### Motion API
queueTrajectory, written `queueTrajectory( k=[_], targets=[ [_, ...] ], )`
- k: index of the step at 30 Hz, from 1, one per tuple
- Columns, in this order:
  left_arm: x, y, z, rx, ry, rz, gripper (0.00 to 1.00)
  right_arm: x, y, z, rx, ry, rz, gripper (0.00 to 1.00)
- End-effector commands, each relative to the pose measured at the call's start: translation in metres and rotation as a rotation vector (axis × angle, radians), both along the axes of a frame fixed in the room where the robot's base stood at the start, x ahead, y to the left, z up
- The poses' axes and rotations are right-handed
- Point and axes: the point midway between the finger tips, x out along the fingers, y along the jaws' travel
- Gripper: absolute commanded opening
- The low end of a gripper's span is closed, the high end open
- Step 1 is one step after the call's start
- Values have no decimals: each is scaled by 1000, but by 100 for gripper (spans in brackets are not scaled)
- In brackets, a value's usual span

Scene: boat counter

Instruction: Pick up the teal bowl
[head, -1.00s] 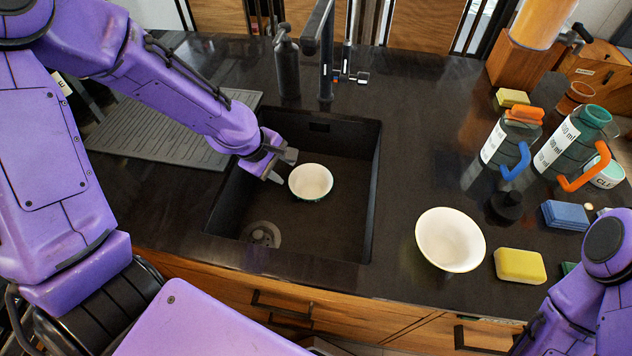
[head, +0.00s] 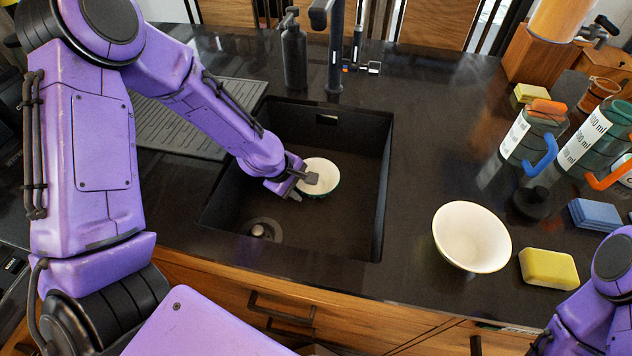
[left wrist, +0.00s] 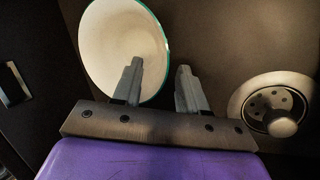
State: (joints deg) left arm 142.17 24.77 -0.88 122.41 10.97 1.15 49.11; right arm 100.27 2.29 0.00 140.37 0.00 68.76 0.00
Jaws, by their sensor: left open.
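The teal bowl (head: 322,170) sits in the dark sink, white inside with a teal edge; it also shows in the left wrist view (left wrist: 108,45). My left gripper (head: 304,187) is open at the bowl's near-left rim. In the left wrist view, one finger of the left gripper (left wrist: 160,70) overlaps the bowl's white inside and the other is outside the rim. I cannot tell whether either finger touches the bowl. My right gripper is out of view; only part of my right arm shows at the lower right.
The sink (head: 385,200) has walls around the bowl and a drain (head: 260,229) at the near left. A tap (head: 336,50) and black dispenser (head: 293,55) stand behind.

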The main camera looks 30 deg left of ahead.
Motion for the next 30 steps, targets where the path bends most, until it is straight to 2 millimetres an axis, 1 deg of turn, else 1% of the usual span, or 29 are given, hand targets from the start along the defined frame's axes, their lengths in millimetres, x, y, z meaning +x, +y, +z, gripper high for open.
queueTrajectory(
  k=[1, 4, 6, 11, 12, 14, 15, 16, 26, 30],
  targets=[
    [1, -2, -10, -2, 4, 1, 42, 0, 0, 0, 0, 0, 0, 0],
    [7, -4, -21, -1, 0, 0, 42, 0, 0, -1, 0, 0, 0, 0],
    [9, -5, -24, -2, -1, 0, 42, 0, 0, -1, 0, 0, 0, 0],
    [9, -5, -24, -2, -2, 1, 42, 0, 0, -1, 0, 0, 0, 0],
    [9, -5, -24, -2, -2, 1, 39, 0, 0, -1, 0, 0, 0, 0],
    [9, -5, -24, -2, -2, 1, 19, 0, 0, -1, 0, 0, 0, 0],
    [9, -5, -24, -2, -2, 1, 6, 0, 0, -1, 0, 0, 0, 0],
    [9, -5, -24, -2, -2, 1, 0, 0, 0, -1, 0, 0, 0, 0],
    [9, -5, -23, -2, -2, 1, 0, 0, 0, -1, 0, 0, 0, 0],
    [10, -5, -11, 1, -3, 0, 0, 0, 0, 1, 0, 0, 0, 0]
  ],
)
